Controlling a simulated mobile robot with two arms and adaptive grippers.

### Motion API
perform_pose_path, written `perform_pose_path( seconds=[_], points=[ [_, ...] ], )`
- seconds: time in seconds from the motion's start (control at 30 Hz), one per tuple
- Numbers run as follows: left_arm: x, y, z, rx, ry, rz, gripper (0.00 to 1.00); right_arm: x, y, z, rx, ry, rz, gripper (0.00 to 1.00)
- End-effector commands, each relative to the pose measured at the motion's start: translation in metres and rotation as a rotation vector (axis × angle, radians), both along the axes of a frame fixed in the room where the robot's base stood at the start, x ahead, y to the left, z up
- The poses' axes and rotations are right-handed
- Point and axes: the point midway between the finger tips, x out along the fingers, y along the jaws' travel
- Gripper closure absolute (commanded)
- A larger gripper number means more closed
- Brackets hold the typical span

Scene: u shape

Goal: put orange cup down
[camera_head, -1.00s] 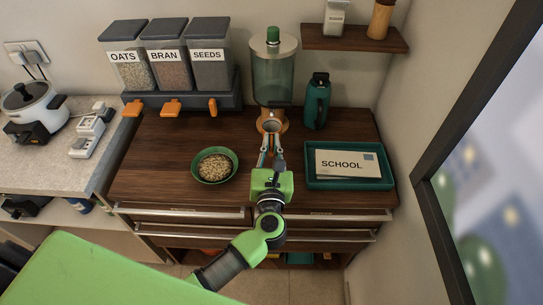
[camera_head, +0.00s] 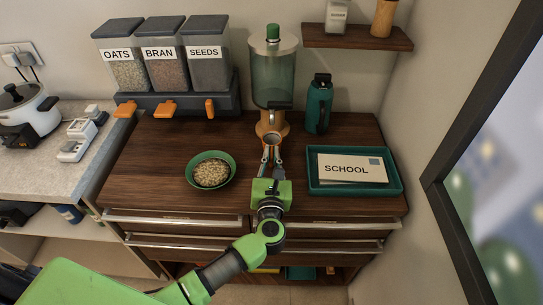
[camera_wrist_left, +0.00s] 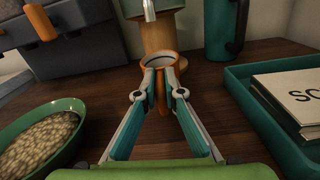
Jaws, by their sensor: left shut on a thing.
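The orange cup (camera_wrist_left: 160,60) shows in the left wrist view between my fingertips, its round rim facing up. My left gripper (camera_wrist_left: 160,82) is shut on its near side. In the head view the cup (camera_head: 271,139) is small, in front of the wooden base of the glass dispenser. My left gripper (camera_head: 271,155) reaches it from the front, over the dark wooden counter (camera_head: 150,160). The cup's underside is hidden, so I cannot tell whether it touches the counter. My right gripper is not in view.
A green bowl of oats (camera_head: 211,170) stands left of my gripper. A teal tray (camera_head: 353,188) with a SCHOOL envelope lies to the right. The dispenser (camera_head: 273,75) and teal flask (camera_head: 318,103) stand behind. Orange-spouted cereal bins (camera_head: 165,60) stand at back left.

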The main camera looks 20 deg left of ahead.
Motion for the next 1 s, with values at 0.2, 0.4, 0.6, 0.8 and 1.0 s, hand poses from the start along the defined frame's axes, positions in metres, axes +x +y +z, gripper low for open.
perform_pose_path(
  seconds=[0.2, 0.4, 0.6, 0.8, 1.0],
  points=[
    [0.0, -0.001, -0.005, -0.001, 0.0, -0.001, 0.81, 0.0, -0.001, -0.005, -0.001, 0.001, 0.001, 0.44],
    [0.0, 0.0, -0.005, 0.0, 0.0, 0.0, 0.74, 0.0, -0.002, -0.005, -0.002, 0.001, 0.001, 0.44],
    [0.0, 0.0, -0.002, 0.0, 0.0, 0.0, 0.74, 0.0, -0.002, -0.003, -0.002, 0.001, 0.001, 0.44],
    [-0.019, -0.006, -0.004, -0.003, 0.004, -0.001, 0.74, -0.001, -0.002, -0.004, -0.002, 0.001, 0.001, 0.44],
    [-0.062, -0.019, -0.003, -0.004, 0.004, 0.0, 0.74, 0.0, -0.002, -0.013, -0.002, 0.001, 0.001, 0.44]
  ],
)
